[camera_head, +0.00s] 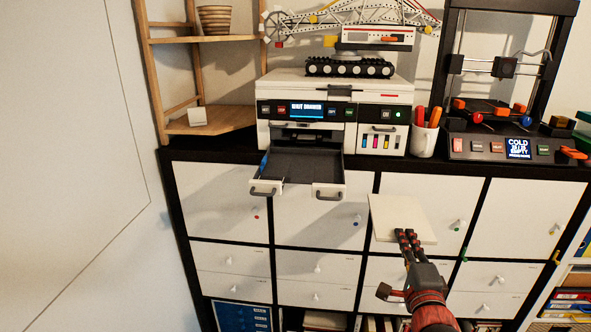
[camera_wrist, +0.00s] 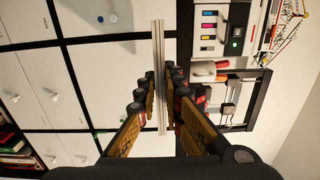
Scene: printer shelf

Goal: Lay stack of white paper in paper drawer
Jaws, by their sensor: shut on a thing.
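The stack of white paper (camera_head: 398,219) is a flat, pale sheet pile in front of the cabinet. My gripper (camera_head: 406,240) is shut on its near edge and holds it in the air. In the wrist view the paper (camera_wrist: 158,60) shows edge-on as a thin stack between the fingers of my gripper (camera_wrist: 160,97). The paper drawer (camera_head: 305,166) is a dark, open tray pulled out from the printer (camera_head: 335,95). No paper shows in it. The held paper is to the right of the drawer and lower in the picture.
The printer stands on a white cabinet with a black frame (camera_head: 360,163). A pen cup (camera_head: 424,138) and a 3D printer (camera_head: 505,145) stand to its right. A wooden shelf (camera_head: 210,121) is at the left. A model crane (camera_head: 350,65) sits on the printer.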

